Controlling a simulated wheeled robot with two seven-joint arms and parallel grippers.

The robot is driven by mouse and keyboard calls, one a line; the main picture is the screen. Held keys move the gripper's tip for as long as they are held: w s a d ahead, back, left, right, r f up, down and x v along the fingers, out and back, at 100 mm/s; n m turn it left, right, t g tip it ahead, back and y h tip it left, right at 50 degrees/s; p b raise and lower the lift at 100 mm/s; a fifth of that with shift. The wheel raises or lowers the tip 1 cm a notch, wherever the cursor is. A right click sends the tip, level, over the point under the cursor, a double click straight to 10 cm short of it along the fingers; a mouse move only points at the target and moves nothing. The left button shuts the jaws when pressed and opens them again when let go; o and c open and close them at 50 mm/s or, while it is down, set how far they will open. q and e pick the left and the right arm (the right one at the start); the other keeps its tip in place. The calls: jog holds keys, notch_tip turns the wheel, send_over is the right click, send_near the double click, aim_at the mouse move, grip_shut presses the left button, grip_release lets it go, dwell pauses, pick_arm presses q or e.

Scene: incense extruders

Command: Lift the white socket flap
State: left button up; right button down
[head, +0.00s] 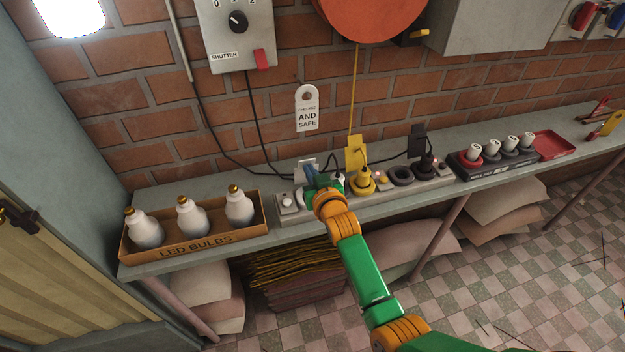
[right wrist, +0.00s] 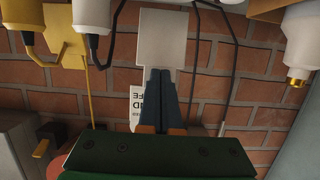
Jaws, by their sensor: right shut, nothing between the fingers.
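The white socket flap (head: 303,166) is at the left part of the power strip (head: 290,212) on the shelf, partly hidden by my right gripper. In the right wrist view, it is a pale square plate (right wrist: 162,38) just beyond the fingertips, which overlap its edge. I cannot tell whether they touch it. My right gripper (head: 310,178) is shut and empty; its dark fingers (right wrist: 161,75) lie together. My left gripper is not in view.
A yellow flap (head: 355,150) and a black flap (head: 417,139) stand upright with plugs beside them. A box of LED bulbs (head: 193,245) is left of the strip; a dark tray of white-topped items (head: 468,170) is right. Cords hang behind on the brick wall.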

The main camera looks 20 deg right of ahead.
jog(key=shift+w+r, duration=0.1)
jog(key=shift+w, duration=0.2)
jog(key=shift+w+b, duration=1.2)
jog(key=shift+b, duration=0.05)
